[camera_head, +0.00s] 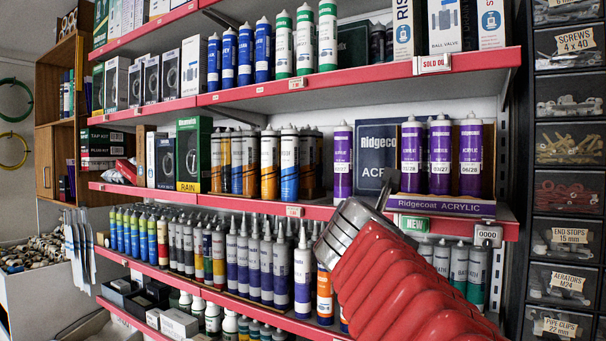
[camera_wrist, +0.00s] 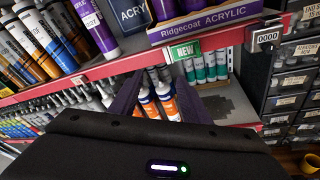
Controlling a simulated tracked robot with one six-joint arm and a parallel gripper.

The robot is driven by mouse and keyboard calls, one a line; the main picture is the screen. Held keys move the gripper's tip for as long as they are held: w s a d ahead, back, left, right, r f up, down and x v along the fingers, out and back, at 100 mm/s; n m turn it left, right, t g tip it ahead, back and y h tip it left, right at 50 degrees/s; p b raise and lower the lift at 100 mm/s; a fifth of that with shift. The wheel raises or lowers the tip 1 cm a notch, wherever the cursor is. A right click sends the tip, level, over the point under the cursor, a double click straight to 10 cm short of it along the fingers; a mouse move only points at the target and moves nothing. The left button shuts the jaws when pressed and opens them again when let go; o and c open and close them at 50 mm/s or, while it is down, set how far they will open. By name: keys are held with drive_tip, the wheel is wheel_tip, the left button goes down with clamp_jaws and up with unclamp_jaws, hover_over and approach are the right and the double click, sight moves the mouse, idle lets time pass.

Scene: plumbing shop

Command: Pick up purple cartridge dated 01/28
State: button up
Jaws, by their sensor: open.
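A purple cartridge (camera_head: 342,162) with a white label stands alone on the middle shelf, left of the dark ACRYLIC box; I cannot read its date surely. It also shows cut off at the top of the wrist view (camera_wrist: 98,28). Several more purple cartridges (camera_head: 440,160) stand in the Ridgecoat ACRYLIC tray (camera_head: 440,207) to the right; the rightmost label seems to read 06/28. My gripper (camera_wrist: 158,88) is open and empty, in front of the shelf edge and below the purple cartridges. In the head view my wrist hides much of it.
The red shelf edge (camera_head: 255,207) runs below the purple cartridges. Brown and blue cartridges (camera_head: 270,165) stand to their left. Orange-and-white cartridges (camera_wrist: 165,100) on the shelf below show between my fingers. A dark drawer rack (camera_head: 568,190) stands at the right.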

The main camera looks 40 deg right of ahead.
sight(411, 184)
drive_tip(key=s+d+r+n+h, duration=0.1)
drive_tip(key=d+r+n+h, duration=0.1)
drive_tip(key=d+r+n, duration=0.2)
wheel_tip(411, 184, up, 4)
drive_tip(key=shift+s+d+f+n+h, duration=0.25)
drive_tip(key=shift+d+n+h, duration=0.05)
drive_tip(key=shift+n, duration=0.1)
drive_tip(key=shift+d, duration=0.15)
drive_tip(key=shift+x, duration=4.15)
drive_tip(key=shift+f, duration=0.1)
drive_tip(key=shift+f+x, duration=0.15)
drive_tip(key=shift+x, duration=1.15)
drive_tip(key=shift+f+x, duration=0.1)
drive_tip(key=shift+x, duration=1.2)
drive_tip(key=shift+c, duration=0.6)
drive_tip(key=shift+r, duration=0.1)
clamp_jaws()
drive_tip(key=shift+r, duration=0.1)
